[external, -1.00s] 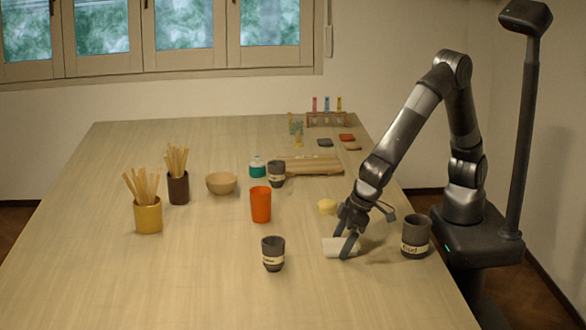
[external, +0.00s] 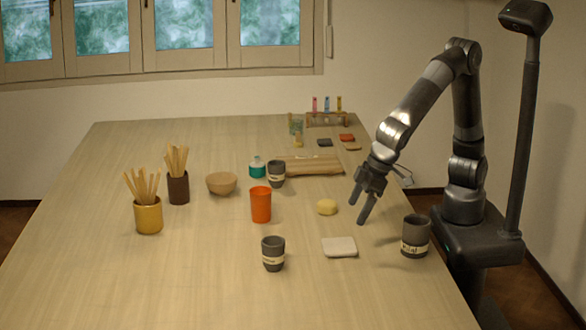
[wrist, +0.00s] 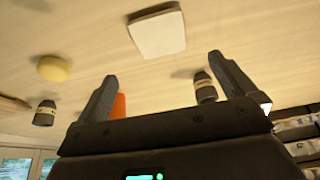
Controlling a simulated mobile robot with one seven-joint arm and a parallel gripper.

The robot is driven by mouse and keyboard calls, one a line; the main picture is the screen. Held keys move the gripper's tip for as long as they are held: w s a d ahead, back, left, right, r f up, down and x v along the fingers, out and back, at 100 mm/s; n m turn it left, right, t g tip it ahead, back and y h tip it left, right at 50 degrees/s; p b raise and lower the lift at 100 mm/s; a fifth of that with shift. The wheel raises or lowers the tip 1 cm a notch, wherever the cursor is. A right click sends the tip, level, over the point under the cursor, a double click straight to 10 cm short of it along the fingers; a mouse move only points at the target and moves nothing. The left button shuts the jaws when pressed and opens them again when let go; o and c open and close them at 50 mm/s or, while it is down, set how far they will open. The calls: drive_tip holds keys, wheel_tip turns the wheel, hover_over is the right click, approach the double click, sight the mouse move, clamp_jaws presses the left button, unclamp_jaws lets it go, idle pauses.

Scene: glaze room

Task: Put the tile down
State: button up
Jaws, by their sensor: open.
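The white tile (external: 340,247) lies flat on the table, between a small dark cup and a larger dark cup. It also shows whole and uncovered in the wrist view (wrist: 157,33), beyond my fingertips. My gripper (external: 364,207) is open and empty, raised above the table and apart from the tile, up and to the right of it in the external view. Both fingers of my gripper (wrist: 163,68) stand wide apart in the wrist view, with nothing held between them.
The larger dark cup (external: 415,236) stands right of the tile, the small dark cup (external: 273,254) left of it. A yellow round object (external: 327,207) and an orange cup (external: 260,205) stand farther back. A wooden board (external: 310,165) lies behind. The front left tabletop is clear.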

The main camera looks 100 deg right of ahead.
drive_tip(key=shift+v, duration=0.75)
drive_tip(key=s+d+r, duration=0.2)
drive_tip(key=s+d, duration=0.1)
drive_tip(key=d, duration=0.6)
drive_tip(key=s+d+r, duration=0.3)
drive_tip(key=s+d, duration=0.1)
drive_tip(key=d, duration=0.6)
drive_tip(key=s+d+r, duration=0.2)
drive_tip(key=s+d, duration=0.1)
drive_tip(key=d, duration=0.6)
drive_tip(key=s+d+f+t, duration=0.1)
drive_tip(key=s+d, duration=0.5)
drive_tip(key=s, duration=0.3)
drive_tip(key=shift+s+d+f, duration=0.25)
drive_tip(key=shift+f, duration=0.1)
